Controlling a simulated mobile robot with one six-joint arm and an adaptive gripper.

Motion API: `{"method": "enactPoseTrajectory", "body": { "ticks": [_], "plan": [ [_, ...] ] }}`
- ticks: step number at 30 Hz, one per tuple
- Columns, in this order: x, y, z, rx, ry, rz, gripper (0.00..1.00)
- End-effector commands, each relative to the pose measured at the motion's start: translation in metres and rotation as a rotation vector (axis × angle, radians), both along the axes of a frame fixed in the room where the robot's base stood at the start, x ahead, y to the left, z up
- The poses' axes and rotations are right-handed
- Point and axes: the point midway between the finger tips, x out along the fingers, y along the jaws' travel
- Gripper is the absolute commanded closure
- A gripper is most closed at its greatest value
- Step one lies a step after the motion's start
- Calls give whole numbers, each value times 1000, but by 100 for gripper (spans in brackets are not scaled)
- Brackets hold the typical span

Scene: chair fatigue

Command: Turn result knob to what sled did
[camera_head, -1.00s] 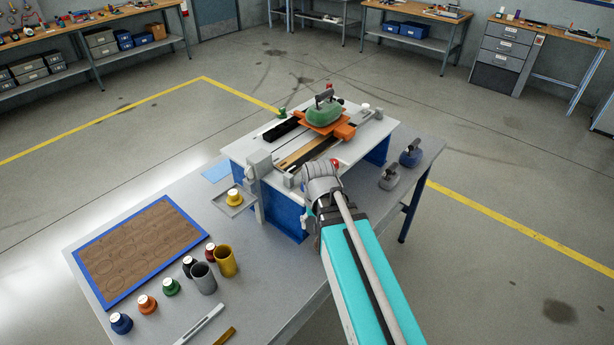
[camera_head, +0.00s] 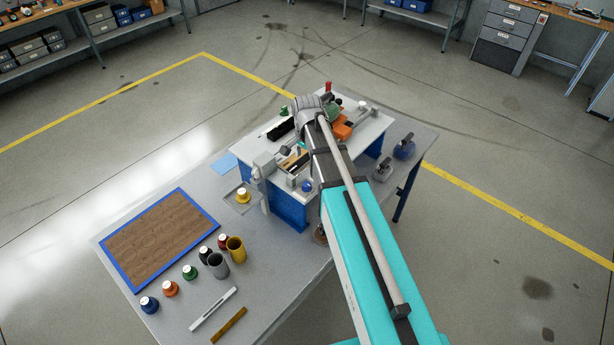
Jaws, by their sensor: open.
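The test rig (camera_head: 349,157) is a white-topped bench unit with blue sides on the grey table. The orange sled (camera_head: 342,130) sits at its far end, with a green weight (camera_head: 332,103) on top, both partly hidden by my arm. A small round blue part (camera_head: 307,186) shows at the rig's near front; I cannot tell whether it is the result knob. My gripper (camera_head: 305,106) reaches over the far part of the rig, close to the sled in the picture. It is open; its fingertips are mostly hidden, and I cannot tell whether it touches anything.
A blue-framed wooden board (camera_head: 212,221) lies at left. Several coloured pieces with white tops stand near a grey cup (camera_head: 218,267) and a yellow cup (camera_head: 236,249). A yellow piece (camera_head: 243,196) sits in a small tray. Grey (camera_head: 383,171) and blue (camera_head: 404,149) weights stand at right.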

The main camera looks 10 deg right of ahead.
Motion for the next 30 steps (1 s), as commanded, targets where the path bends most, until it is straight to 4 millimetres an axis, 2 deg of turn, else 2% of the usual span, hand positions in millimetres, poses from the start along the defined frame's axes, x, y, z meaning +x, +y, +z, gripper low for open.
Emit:
{"method": "enactPoseTrajectory", "body": {
  "ticks": [3, 17, 30],
  "plan": [
    [4, 0, 7, 0, 0, -23, 16],
    [5, -1, 5, 0, 0, -30, 16],
    [5, -1, -15, 0, 0, -30, 16]
  ]
}}
